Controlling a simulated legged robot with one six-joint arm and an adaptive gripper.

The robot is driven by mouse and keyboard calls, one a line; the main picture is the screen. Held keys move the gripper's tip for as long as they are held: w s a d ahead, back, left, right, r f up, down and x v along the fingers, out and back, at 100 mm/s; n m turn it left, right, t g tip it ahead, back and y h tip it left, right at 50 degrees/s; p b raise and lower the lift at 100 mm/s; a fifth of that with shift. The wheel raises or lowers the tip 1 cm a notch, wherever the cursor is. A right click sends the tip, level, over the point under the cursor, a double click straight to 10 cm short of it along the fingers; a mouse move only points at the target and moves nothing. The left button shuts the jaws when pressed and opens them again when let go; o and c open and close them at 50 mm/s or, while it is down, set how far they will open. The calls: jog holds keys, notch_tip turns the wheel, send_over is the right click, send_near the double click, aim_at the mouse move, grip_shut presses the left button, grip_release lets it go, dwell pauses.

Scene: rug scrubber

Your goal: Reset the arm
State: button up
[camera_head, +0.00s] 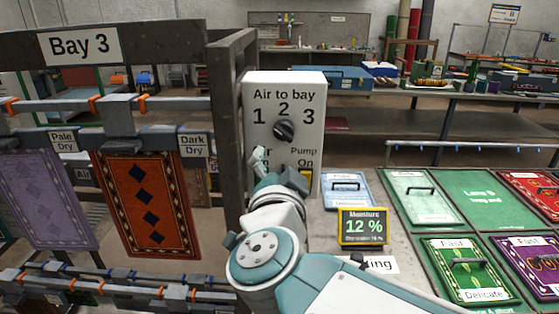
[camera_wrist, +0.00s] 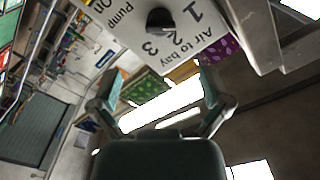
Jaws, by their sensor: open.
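My gripper (camera_head: 277,172) is raised in front of the lower part of a white control panel (camera_head: 311,115) in the head view. In the wrist view my gripper (camera_wrist: 160,88) has its two fingers spread wide, with nothing between them. The panel reads "Air to bay" 1, 2, 3 around a dark round knob (camera_head: 285,131). The knob (camera_wrist: 160,20) also shows near the top of the wrist view, beyond the fingers. My gripper is apart from the knob and hides part of the lower panel, including some of its labels. I cannot tell which number the knob points at.
A rack marked "Bay 3" (camera_head: 79,43) holds a purple rug (camera_head: 48,200) and an orange rug (camera_head: 147,205) at left. Right of my arm stand a moisture display (camera_head: 364,227) reading 12 % and several handled coloured panels, including a green one (camera_head: 465,268).

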jog(key=s+d+f+n+g, duration=0.8)
jog(key=s+d+f+g, duration=0.4)
jog(key=f, duration=0.6)
jog(key=s+d, duration=0.2)
jog(key=d, duration=0.1)
jog(key=shift+d+f+y, duration=0.15)
jog(key=shift+f+y, duration=0.15)
jog(key=shift+c, duration=0.3)
dwell(0.5)
